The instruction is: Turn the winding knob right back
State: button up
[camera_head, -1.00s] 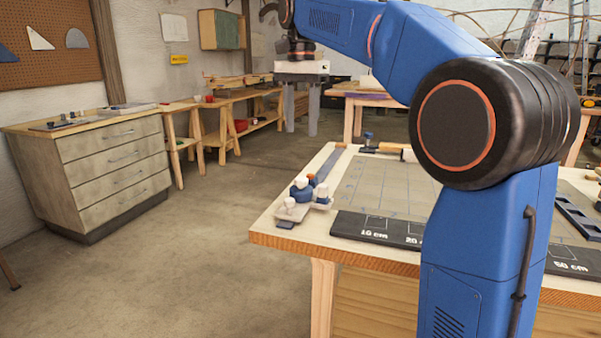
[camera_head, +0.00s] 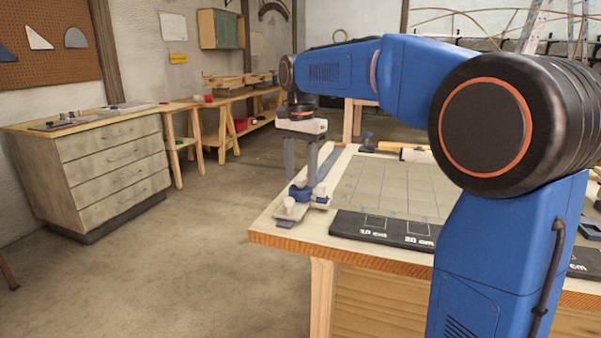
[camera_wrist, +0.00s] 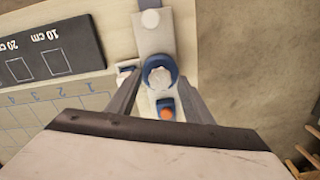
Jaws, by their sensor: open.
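The winding device sits at the left corner of the workbench. Its blue round part with a white ribbed knob (camera_wrist: 160,76) shows in the wrist view, and the blue part (camera_head: 299,193) also shows in the head view. My gripper (camera_head: 300,177) is open and points down over the device. In the wrist view the fingers of my gripper (camera_wrist: 160,79) stand on either side of the knob, apart from it. A smaller white knob (camera_wrist: 150,18) and an orange piece (camera_wrist: 166,109) sit on the same plate. Whether the fingertips reach knob height is unclear.
The workbench (camera_head: 278,236) carries a grey gridded mat (camera_head: 390,187) and a black strip (camera_head: 385,229) marked in centimetres beside the device. A mallet-like tool (camera_head: 405,152) lies at the back. The floor left of the bench is clear; a drawer cabinet (camera_head: 110,165) stands beyond it.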

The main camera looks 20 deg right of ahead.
jog(key=shift+c, duration=0.5)
jog(key=c, duration=1)
jog(key=shift+o, duration=0.2)
